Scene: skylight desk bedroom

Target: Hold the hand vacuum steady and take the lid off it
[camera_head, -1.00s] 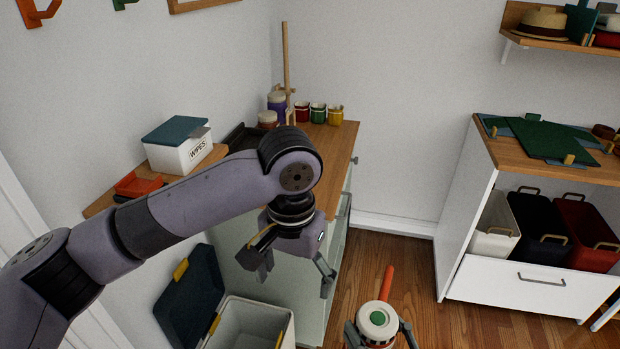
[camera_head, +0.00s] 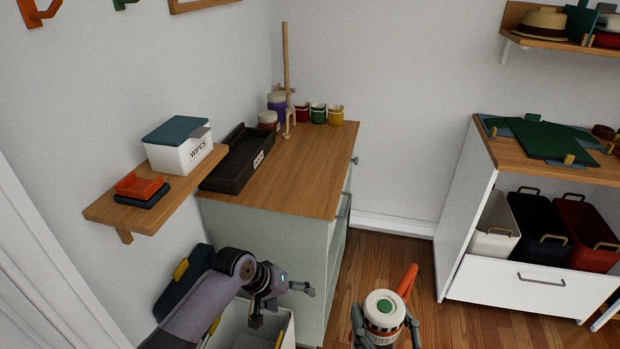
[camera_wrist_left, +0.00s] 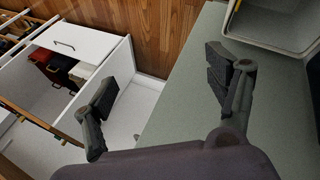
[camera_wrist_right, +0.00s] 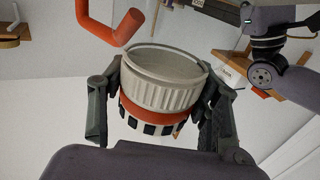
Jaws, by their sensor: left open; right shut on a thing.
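The hand vacuum (camera_head: 380,325) is at the bottom centre of the head view, with a pale round top, the lid (camera_head: 372,304), bearing a green disc, and an orange handle (camera_head: 408,280). My right gripper (camera_head: 386,325) is shut around its body. In the right wrist view, its fingers flank a cream ribbed cylinder (camera_wrist_right: 160,92) with an orange band; the orange handle rises at upper left. I cannot tell any gap under the lid. My left gripper (camera_head: 283,304) is open and empty, low at the left and apart from the vacuum; its spread fingers show in the left wrist view (camera_wrist_left: 160,88).
A pale open bin (camera_head: 288,330) stands below my left gripper, beside the green cabinet (camera_head: 310,255). The wooden cabinet top holds a black tray (camera_head: 222,178) and several jars. A wall shelf (camera_head: 105,208) carries a wipes box (camera_head: 185,155). Floor between the cabinets is clear.

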